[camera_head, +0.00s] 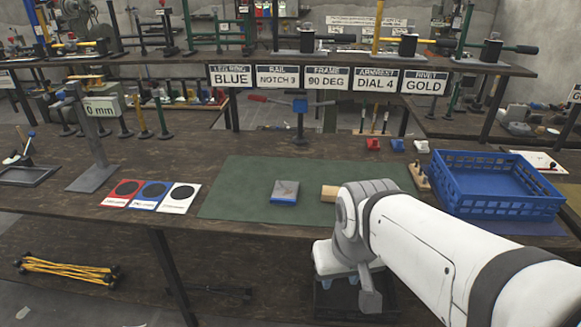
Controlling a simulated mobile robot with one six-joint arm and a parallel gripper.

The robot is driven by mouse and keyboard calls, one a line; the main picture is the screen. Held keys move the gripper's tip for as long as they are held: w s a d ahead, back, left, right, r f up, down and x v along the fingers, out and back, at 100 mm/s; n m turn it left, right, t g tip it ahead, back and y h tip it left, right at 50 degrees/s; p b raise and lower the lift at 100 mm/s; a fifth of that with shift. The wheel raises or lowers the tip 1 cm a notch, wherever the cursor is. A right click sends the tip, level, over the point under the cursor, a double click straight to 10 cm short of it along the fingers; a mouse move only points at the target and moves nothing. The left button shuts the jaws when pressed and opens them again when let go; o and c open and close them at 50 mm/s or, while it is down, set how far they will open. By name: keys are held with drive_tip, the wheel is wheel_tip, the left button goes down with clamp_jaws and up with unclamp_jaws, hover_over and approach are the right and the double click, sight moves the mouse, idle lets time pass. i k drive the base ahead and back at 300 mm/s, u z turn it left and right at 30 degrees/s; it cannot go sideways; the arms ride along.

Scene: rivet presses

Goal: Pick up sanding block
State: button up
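A flat block with a grey top and blue sides (285,192) lies on the green mat (240,190) in the middle of the bench; it looks most like the sanding block. A light wooden block (329,193) lies just to its right, partly hidden behind my arm. My white arm (420,240) reaches in from the lower right, and its grey end hangs around the bench's front edge, right of and nearer than the grey-and-blue block. My gripper's fingers cannot be made out there. The grey-and-blue block lies apart from my arm.
A blue crate (500,205) stands at the right. Red, blue and white cards (150,193) lie left of the mat. A grey post stand (95,150) is farther left. A blue-topped press post (300,115) stands behind the mat, under a row of signs. The mat's left part is clear.

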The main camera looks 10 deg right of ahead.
sight(329, 194)
drive_tip(key=i, duration=1)
drive_tip(key=u, duration=0.05)
